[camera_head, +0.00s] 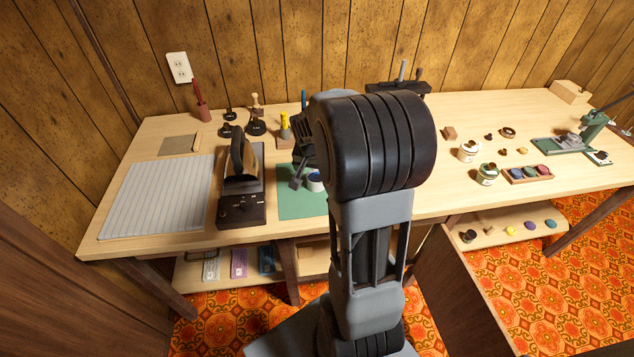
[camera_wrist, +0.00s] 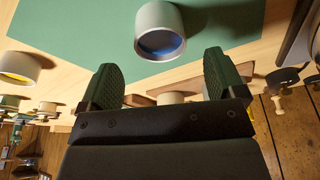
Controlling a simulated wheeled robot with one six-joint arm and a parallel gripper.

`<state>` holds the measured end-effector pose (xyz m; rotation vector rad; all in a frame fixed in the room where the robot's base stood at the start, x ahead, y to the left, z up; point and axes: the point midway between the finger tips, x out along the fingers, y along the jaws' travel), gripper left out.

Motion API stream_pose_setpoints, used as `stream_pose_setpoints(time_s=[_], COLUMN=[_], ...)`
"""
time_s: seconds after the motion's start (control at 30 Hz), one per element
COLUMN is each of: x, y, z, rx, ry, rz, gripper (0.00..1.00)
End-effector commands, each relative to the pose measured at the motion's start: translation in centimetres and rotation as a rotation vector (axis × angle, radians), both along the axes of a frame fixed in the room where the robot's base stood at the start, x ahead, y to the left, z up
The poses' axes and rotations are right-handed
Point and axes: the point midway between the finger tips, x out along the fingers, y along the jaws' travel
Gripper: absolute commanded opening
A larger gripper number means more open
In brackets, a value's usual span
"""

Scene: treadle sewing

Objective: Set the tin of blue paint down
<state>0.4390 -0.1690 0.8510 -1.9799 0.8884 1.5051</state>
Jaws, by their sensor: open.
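The tin of blue paint (camera_head: 315,183) is a small pale-grey can with blue inside. It stands on the green mat (camera_head: 290,206), partly hidden by my arm in the head view. In the wrist view the tin (camera_wrist: 160,18) is over the green mat (camera_wrist: 75,30), just beyond my fingertips and roughly centred between them. My gripper (camera_wrist: 162,62) is open, with a dark green pad on each finger, and nothing is clamped in it. In the head view my gripper (camera_head: 297,182) is beside the tin, mostly hidden by my arm.
An iron (camera_head: 240,160) on a dark base stands left of the mat. A striped pad (camera_head: 155,195) lies at the far left. More tins (camera_head: 468,155) and a tray of colours (camera_head: 530,174) are at right. A tin with yellow inside (camera_wrist: 22,66) shows in the wrist view.

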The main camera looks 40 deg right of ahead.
Motion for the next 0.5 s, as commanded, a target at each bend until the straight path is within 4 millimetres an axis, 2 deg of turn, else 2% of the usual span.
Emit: stream_pose_setpoints(time_s=[0.17,0.5], x=[0.1,0.8], y=[-0.2,-1.0], z=[-1.0,-4.9], rx=[0.0,0.0], ry=[0.001,0.001], rz=[0.0,0.0], gripper=[0.89,0.89])
